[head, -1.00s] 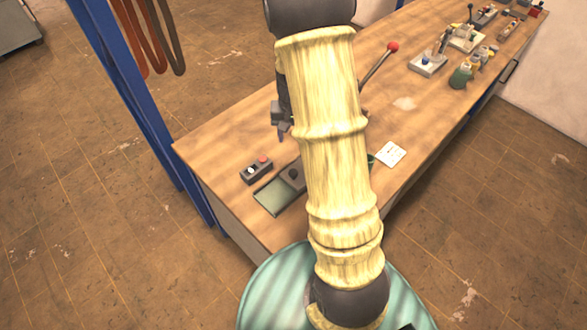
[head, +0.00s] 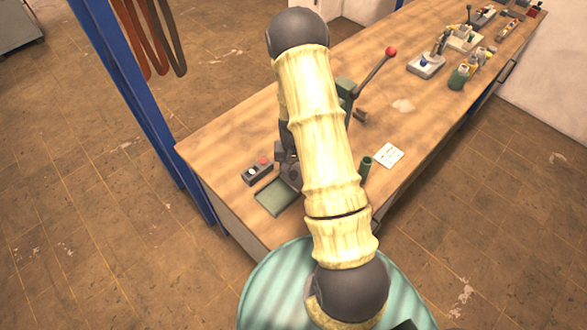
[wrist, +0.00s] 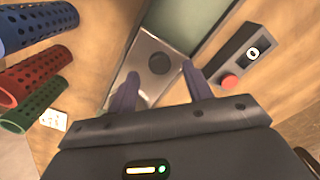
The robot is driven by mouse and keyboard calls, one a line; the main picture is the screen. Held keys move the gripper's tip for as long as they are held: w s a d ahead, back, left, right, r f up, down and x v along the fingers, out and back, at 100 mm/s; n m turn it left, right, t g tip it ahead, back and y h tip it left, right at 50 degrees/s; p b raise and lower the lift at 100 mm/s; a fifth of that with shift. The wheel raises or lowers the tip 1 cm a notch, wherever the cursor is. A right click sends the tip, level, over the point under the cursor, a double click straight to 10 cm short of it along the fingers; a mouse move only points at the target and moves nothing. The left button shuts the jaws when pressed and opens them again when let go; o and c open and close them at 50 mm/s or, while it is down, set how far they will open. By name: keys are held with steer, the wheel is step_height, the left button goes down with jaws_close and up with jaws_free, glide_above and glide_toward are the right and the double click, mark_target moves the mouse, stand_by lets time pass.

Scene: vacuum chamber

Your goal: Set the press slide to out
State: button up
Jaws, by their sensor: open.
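The press slide is a grey metal plate (wrist: 150,48) with a dark round knob (wrist: 159,63) on it, beside a green flat bed (wrist: 190,22). In the head view the green bed (head: 275,198) lies near the table's near left corner, and the plate is partly hidden by my arm. My gripper (wrist: 160,75) is open, its two purple fingers apart on either side of the knob in the wrist view. I cannot tell how far above the knob they are. In the head view my gripper (head: 287,155) is mostly hidden by the arm.
A control box (head: 257,171) with a red button stands close left of the slide. A lever with a red ball (head: 391,51) rises behind my arm. Blue (wrist: 35,22), red (wrist: 35,76) and green (wrist: 38,105) perforated tubes are at the wrist view's left. A white card (head: 388,155) lies right.

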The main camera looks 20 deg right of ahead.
steer(key=shift+f, duration=1.4)
jaws_close()
steer(key=shift+w, duration=0.1)
